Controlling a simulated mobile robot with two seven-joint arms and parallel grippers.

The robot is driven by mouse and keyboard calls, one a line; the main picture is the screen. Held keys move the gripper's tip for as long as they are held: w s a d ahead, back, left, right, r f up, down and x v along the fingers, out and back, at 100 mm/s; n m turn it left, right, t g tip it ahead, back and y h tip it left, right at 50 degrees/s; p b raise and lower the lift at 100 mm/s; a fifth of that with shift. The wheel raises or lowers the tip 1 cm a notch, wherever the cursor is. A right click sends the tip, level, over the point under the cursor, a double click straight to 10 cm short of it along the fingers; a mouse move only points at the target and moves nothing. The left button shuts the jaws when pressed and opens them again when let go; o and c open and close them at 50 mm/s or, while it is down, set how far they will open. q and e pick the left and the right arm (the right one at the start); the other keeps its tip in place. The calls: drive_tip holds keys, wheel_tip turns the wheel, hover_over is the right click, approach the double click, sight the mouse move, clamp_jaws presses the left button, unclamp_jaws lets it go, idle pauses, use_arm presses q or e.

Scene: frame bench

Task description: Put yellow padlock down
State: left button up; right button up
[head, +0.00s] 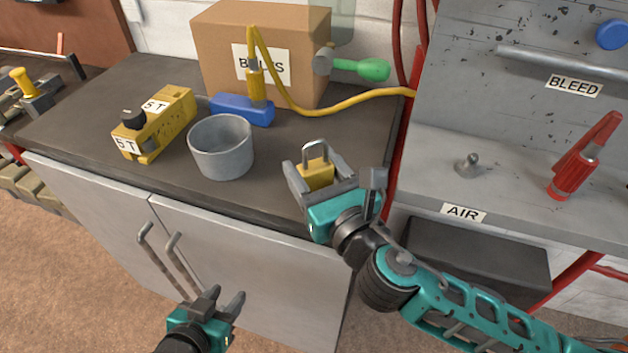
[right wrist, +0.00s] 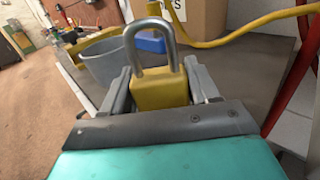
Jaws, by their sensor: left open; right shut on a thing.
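The yellow padlock (head: 316,174) with a grey shackle is upright between the fingers of my right gripper (head: 318,170), over the front right part of the dark bench top (head: 285,150). The right wrist view also shows the padlock (right wrist: 158,90) with my right gripper (right wrist: 158,88) shut on its body, shackle up. I cannot tell whether its underside touches the bench top. My left gripper (head: 222,303) is open and empty, low in front of the cabinet doors.
A grey cup (head: 221,150) stands left of the padlock. Behind are a yellow 5 T block (head: 155,125), a blue block (head: 242,110), a cardboard box (head: 285,35), a green-handled hammer (head: 355,67) and a yellow hose (head: 345,103). A red post (head: 404,130) borders the bench at right.

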sight(314, 187)
drive_tip(key=shift+f, duration=0.9)
drive_tip(key=shift+r, duration=0.1)
drive_tip(key=shift+s+f+b, duration=0.15)
drive_tip(key=shift+f+b, duration=0.2)
drive_tip(key=shift+f, duration=0.45)
drive_tip(key=o, duration=1.2)
drive_tip(key=shift+s+f, duration=0.1)
drive_tip(key=shift+f, duration=0.1)
drive_tip(key=shift+r, duration=0.1)
drive_tip(key=shift+r+p, duration=0.3)
drive_tip(key=shift+r, duration=0.15)
drive_tip(key=v, duration=1.1)
drive_tip(key=shift+s+d+r, duration=0.25)
drive_tip(key=shift+r, duration=0.15)
